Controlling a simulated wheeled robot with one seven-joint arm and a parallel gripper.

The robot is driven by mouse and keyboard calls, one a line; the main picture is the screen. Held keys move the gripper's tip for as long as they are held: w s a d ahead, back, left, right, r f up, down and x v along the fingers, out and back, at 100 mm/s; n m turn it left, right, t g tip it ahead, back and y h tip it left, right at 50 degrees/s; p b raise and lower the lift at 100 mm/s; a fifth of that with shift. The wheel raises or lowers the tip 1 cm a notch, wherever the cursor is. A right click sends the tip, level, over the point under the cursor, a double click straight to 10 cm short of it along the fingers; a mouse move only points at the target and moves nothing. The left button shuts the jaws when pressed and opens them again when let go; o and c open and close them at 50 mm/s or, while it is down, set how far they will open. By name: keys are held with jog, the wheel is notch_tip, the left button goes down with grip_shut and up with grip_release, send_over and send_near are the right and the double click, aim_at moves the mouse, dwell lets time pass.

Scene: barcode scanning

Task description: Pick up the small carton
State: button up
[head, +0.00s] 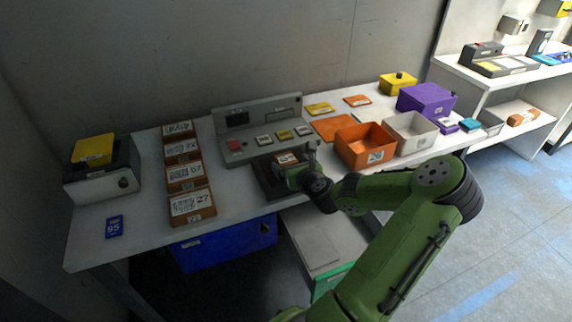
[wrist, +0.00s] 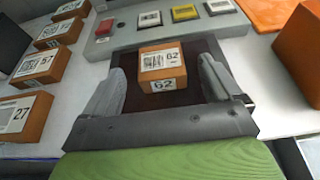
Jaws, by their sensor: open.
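The small carton (wrist: 162,66) is an orange-brown box with a white barcode label marked 62. It sits on a dark pad (wrist: 190,93) in front of the grey console. In the wrist view my gripper (wrist: 163,80) is open, with one finger on each side of the carton and a gap on both sides. In the head view the carton (head: 287,159) shows only in part beside my gripper (head: 296,172), which hides some of it.
A grey console (head: 262,127) with buttons stands behind the pad. Several labelled cartons (head: 186,177) form a row at left. An orange bin (head: 365,145) and a white bin (head: 410,132) stand at right. A blue tag (head: 114,227) lies near the table's left front.

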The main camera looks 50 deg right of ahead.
aim_at(287, 160)
jog(key=b+x, duration=0.1)
jog(key=x, duration=0.4)
jog(key=shift+f+b, duration=0.15)
jog(key=shift+b, duration=0.2)
jog(key=shift+s, duration=0.1)
jog(key=c, duration=1.2)
